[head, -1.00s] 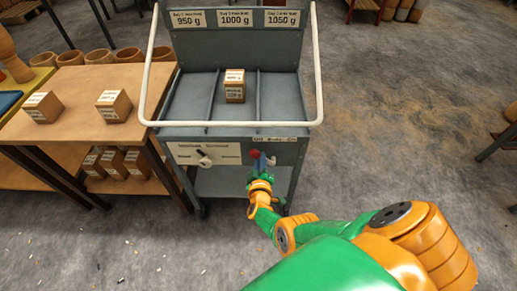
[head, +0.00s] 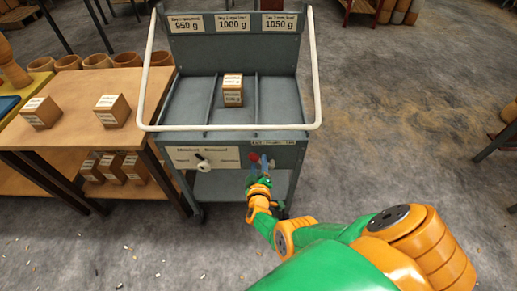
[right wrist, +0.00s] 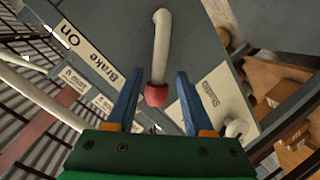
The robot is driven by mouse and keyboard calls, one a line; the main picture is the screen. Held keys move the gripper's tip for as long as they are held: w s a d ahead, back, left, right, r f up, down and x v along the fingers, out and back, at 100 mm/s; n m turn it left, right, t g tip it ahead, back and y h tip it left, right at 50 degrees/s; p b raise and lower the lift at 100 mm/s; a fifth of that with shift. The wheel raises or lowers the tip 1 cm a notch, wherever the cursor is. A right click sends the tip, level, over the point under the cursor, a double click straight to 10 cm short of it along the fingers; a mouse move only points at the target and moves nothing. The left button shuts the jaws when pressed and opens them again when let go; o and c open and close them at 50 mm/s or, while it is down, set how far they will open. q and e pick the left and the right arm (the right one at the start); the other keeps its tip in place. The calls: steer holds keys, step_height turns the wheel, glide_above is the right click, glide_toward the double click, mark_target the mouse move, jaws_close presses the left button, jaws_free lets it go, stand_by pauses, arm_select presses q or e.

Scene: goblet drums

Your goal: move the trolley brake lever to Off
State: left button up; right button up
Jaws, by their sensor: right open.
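The grey trolley (head: 285,150) stands ahead with its white push rail. Its brake lever (right wrist: 160,50) is a pale rod with a red knob (right wrist: 157,95), mounted at the right of the front panel. In the head view the red knob (head: 254,157) shows just beyond my right gripper (head: 259,168). In the wrist view my right gripper (right wrist: 155,92) is open, its blue fingers on either side of the red knob, with gaps visible. The brake label (right wrist: 105,70) reads "Brake" and "On"; I cannot read "Off". My left gripper is not in view.
A white dial (head: 203,165) sits left on the same panel. A labelled wooden block (head: 233,90) stands in the trolley's middle tray section. A wooden table (head: 85,85) with blocks is close on the left. Floor to the right is clear.

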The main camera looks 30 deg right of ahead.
steer(key=p+v, duration=0.3)
steer(key=v, duration=0.4)
steer(key=shift+p, duration=0.4)
steer(key=shift+f, duration=0.1)
